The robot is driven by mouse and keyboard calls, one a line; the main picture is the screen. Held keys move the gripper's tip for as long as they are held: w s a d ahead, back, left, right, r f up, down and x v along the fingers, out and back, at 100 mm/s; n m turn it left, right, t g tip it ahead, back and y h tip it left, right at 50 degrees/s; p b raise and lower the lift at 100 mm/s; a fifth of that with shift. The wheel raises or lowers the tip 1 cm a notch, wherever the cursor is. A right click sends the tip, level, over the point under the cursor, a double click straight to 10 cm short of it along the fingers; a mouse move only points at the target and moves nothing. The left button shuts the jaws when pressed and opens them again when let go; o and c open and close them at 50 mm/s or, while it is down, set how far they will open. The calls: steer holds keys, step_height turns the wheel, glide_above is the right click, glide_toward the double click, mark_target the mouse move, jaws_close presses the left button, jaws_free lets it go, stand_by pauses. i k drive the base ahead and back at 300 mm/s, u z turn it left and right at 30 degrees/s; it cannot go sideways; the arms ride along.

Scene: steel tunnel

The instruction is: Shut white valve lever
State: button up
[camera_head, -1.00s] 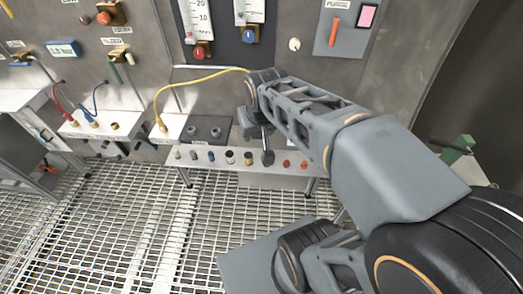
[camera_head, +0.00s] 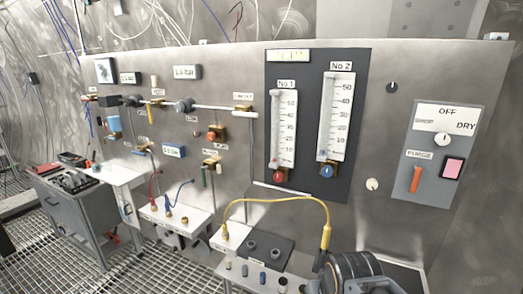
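A small pale, whitish lever (camera_head: 218,169) hangs below a brass valve fitting (camera_head: 211,160) on the steel panel, beside a green lever (camera_head: 203,178). Another pale upright handle (camera_head: 155,82) stands above the pipe at the upper left. I cannot tell for sure which is the white valve lever. My gripper (camera_head: 319,265) is at the bottom edge, mostly hidden by my dark wrist and cut off by the frame. It is well right of both levers and touches neither. The yellow cable's upright plug (camera_head: 326,238) is right beside it; whether it is held is unclear.
The yellow cable (camera_head: 275,199) arches in front of the panel to a white shelf (camera_head: 229,238). Red and blue cables plug into another shelf (camera_head: 175,217). Two flow gauges (camera_head: 336,120) and a purge box (camera_head: 439,155) are on the right. A grey cart (camera_head: 85,205) stands left on grating.

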mark_target(240, 113)
steer(key=u, duration=1.55)
steer(key=i, duration=1.15)
steer(key=z, duration=1.55)
